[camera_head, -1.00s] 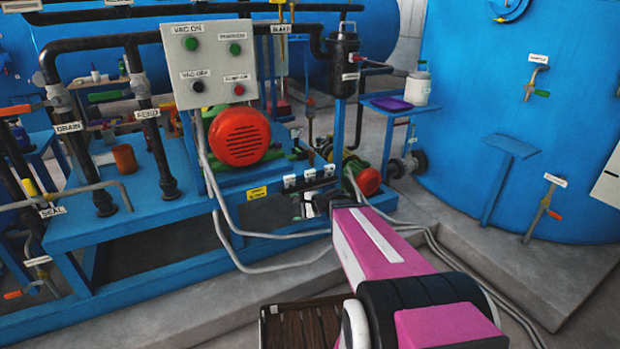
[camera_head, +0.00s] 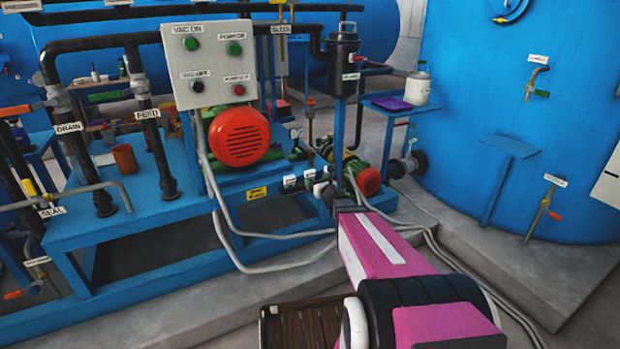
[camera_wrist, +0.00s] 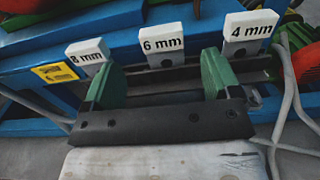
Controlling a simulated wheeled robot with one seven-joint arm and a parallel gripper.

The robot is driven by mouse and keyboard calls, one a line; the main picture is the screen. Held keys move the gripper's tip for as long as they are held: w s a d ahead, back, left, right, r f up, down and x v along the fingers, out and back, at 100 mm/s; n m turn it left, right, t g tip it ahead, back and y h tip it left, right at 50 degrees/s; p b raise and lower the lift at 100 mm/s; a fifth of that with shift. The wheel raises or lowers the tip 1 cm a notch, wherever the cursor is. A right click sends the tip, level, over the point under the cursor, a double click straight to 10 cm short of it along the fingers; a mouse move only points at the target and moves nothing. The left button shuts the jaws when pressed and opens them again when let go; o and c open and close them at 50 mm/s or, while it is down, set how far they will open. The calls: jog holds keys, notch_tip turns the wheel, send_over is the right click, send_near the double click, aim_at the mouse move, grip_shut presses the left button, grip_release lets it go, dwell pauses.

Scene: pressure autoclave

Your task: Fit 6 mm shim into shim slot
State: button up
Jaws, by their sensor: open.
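The 6 mm shim (camera_wrist: 162,44) is a white labelled block on the edge of the blue skid, in the middle of the wrist view. The 8 mm shim (camera_wrist: 88,52) is to its left and the 4 mm shim (camera_wrist: 250,27) to its right. My gripper (camera_wrist: 160,72) is open, with its two green fingers apart. The 6 mm shim shows between and just beyond the fingers, and I see no grip on it. The left finger is close to the 8 mm shim, the right one close to the 4 mm shim. I cannot make out the shim slot.
A yellow label (camera_wrist: 55,73) is on the skid edge at left. Grey hoses (camera_wrist: 285,125) run at the right. In the head view, a red motor (camera_head: 239,136) and a control box (camera_head: 210,65) stand above the shims. A blue tank (camera_head: 530,110) is at right.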

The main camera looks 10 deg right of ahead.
aim_at(311, 172)
jog(key=x, duration=0.3)
jog(key=shift+w, duration=0.15)
jog(key=shift+r+x, duration=0.25)
jog(key=shift+x, duration=1.05)
jog(key=shift+r+x, duration=0.2)
jog(key=shift+x, duration=1.05)
jog(key=shift+d, duration=0.1)
jog(key=c, duration=1.1)
